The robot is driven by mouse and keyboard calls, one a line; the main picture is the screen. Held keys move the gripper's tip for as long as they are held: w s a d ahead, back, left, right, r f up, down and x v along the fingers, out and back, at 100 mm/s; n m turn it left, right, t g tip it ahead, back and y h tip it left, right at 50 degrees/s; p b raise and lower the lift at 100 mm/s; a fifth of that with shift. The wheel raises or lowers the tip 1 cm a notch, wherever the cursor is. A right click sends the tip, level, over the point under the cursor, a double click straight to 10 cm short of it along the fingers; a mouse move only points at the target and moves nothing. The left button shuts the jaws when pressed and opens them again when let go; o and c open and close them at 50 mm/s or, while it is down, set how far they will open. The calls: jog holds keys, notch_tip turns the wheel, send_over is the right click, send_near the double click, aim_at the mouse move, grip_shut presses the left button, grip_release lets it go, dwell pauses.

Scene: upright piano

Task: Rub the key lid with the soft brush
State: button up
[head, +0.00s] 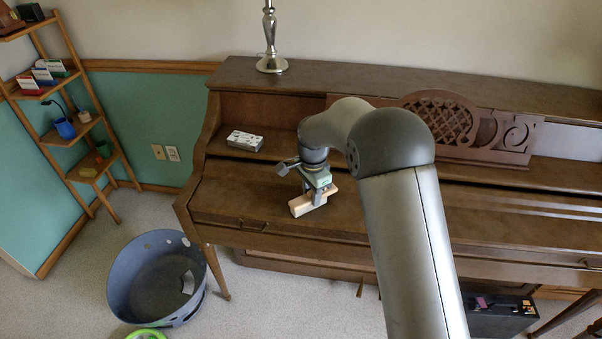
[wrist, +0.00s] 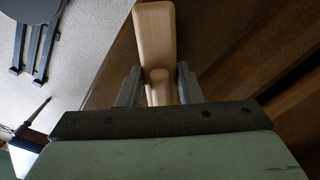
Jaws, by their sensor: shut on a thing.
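The soft brush (head: 301,207) is a pale wooden block with a handle, and my gripper (head: 319,194) is shut on it from above. In the wrist view, the brush (wrist: 154,35) juts out beyond the two fingers of my gripper (wrist: 159,84), with its round handle between them. The key lid (head: 245,200) is the broad brown wooden panel on the piano's front, lying closed. The brush is over the lid's left part, near its front edge. The bristles are hidden under the block, and I cannot tell whether they touch the lid.
A small patterned box (head: 245,140) lies on the piano left of my arm. A silver candlestick (head: 271,50) stands on the piano top. A carved music desk (head: 470,125) is behind my arm. A blue-grey bin (head: 150,295) is on the floor at left. The lid's left part is clear.

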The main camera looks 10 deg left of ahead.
jog(key=shift+a+r+p, duration=0.25)
jog(key=shift+a+p, duration=0.05)
notch_tip(320, 180, up, 3)
jog(key=shift+d+f+p, duration=0.15)
jog(key=shift+p, duration=0.3)
jog(key=shift+r+p, duration=1.5)
jog(key=shift+r, duration=1)
